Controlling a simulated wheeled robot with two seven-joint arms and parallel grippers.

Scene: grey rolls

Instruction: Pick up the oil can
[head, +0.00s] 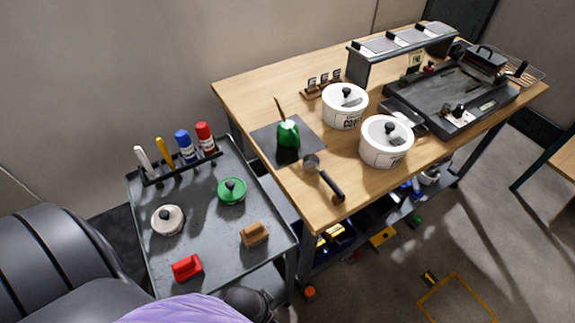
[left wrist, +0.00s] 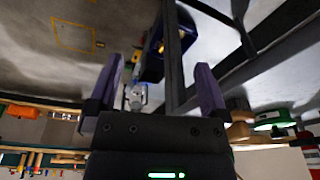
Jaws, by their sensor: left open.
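The oil can (head: 288,134) is green with a thin brown spout pointing up. It stands upright on a dark mat (head: 264,146) at the left end of the wooden workbench (head: 240,95). My left gripper (left wrist: 158,80) is open in the left wrist view, with nothing between its two purple fingers. Its fingers are not clearly visible in the head view, where a purple part of my arm shows at the bottom edge. The oil can cannot be made out in the left wrist view. My right gripper is in neither view.
Two white lidded pots (head: 345,106) (head: 386,142) and a dark-handled ladle (head: 322,177) are near the can. A grey cart (head: 208,256) holds a green lid (head: 232,190), a white lid (head: 167,220), brushes and bottles. A black griddle (head: 455,97) occupies the bench's right.

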